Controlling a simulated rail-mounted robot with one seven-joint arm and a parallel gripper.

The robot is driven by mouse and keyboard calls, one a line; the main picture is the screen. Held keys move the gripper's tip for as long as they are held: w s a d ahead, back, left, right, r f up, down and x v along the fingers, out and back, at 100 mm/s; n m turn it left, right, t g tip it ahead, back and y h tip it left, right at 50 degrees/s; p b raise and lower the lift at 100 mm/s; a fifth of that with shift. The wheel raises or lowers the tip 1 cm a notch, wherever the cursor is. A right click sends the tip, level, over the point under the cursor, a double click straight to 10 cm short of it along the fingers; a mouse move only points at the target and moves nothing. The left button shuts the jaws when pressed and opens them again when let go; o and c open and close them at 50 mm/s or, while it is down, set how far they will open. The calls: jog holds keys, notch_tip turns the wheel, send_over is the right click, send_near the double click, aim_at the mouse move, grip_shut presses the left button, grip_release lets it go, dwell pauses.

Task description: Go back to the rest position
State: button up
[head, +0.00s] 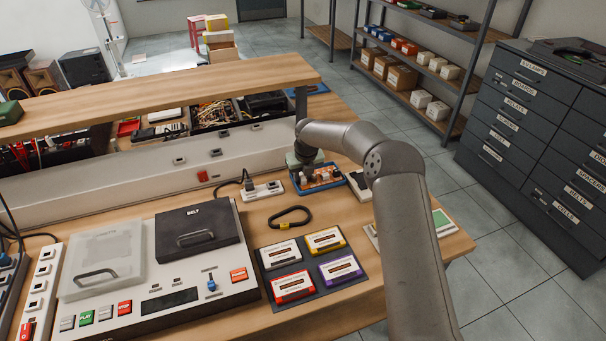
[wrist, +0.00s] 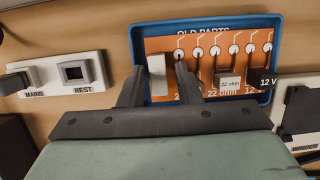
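My gripper (head: 306,168) is low over the blue tray (head: 322,188) at the back of the bench, at the end of my grey arm. In the wrist view its two dark fingers (wrist: 160,75) are apart, on either side of a pale upright block (wrist: 157,88). A gap shows between the block and the right finger; contact on the left side is unclear. The block stands on the orange board (wrist: 215,50) in the tray, marked "OLD PARTS". The fingers hide part of the board.
A white strip (wrist: 60,73) labelled MAINS and REST lies left of the tray, and a WINDER unit (wrist: 300,115) right of it. A wooden shelf (head: 170,90) overhangs the back left. A black carabiner (head: 289,217), coloured cassettes (head: 325,240) and a deck (head: 150,260) lie in front.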

jog(key=shift+s+a, duration=0.25)
jog(key=shift+a, duration=0.5)
jog(key=c, duration=0.3)
jog(key=shift+r, duration=0.1)
jog(key=shift+w+r+p, duration=0.1)
jog(key=shift+r+p, duration=0.25)
jog(key=shift+r, duration=0.1)
jog(key=o, duration=0.4)
jog(key=shift+r, duration=0.4)
jog(key=shift+d+r+p, duration=0.2)
jog(key=shift+r+p, duration=0.3)
jog(key=shift+r, duration=0.15)
jog(key=shift+d+r+p, duration=0.15)
jog(key=shift+r+p, duration=0.6)
jog(key=shift+r, duration=0.65)
